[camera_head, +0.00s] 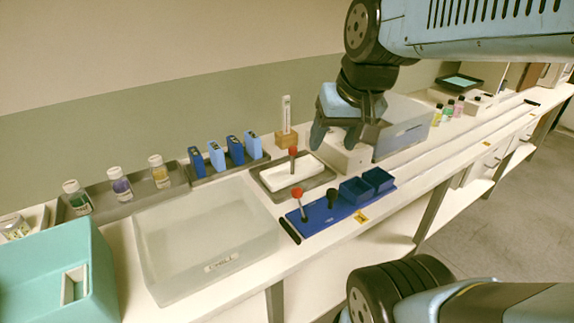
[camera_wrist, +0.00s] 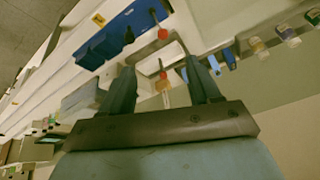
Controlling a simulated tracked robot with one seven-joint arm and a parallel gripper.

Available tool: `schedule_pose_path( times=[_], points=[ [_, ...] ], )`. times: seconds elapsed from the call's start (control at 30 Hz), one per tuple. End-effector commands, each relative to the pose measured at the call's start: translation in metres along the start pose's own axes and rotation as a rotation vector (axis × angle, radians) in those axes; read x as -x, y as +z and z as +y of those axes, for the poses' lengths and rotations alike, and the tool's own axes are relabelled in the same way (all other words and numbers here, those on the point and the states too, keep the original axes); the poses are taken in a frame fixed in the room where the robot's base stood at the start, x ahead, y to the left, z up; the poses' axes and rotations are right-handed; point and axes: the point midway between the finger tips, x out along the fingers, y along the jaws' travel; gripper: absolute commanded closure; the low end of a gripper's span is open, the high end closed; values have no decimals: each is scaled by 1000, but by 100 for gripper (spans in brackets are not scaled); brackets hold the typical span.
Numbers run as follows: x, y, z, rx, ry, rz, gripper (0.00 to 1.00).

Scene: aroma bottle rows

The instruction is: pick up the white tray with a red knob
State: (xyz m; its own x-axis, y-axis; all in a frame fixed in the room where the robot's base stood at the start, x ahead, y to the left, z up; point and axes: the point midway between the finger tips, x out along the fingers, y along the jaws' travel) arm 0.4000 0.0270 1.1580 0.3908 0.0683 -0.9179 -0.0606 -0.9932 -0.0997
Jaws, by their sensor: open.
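The white tray (camera_head: 281,182) has an upright stick with a red knob (camera_head: 293,151) on top. It sits in a shallow grey holder (camera_head: 316,182) on the bench. In the wrist view its red knob (camera_wrist: 163,75) shows between the fingers, and part of the white tray (camera_wrist: 148,66) shows beyond it. My gripper (camera_head: 335,140) is open and empty, pointing down, above and to the right of the tray in the head view. The wrist view shows both fingers of my gripper (camera_wrist: 160,67) spread apart. I see no contact with the tray or knob.
A blue rack (camera_head: 325,215) with another red knob (camera_head: 297,192) stands in front. Blue bottles (camera_head: 217,156) stand behind left, and a wooden block with a thermometer-like stick (camera_head: 286,137) behind. A translucent bin (camera_head: 205,240) is at left, a grey box (camera_head: 402,128) at right.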

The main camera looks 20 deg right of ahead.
Motion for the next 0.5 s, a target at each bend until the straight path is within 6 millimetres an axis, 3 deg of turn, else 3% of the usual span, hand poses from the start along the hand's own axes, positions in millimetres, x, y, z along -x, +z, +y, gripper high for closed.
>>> schedule_pose_path(
  times=[0.2, 0.5],
  points=[
    [-44, -6, -29, -228, -148, -196, 38],
    [-94, -27, -66, -591, -385, -430, 38]
  ],
)
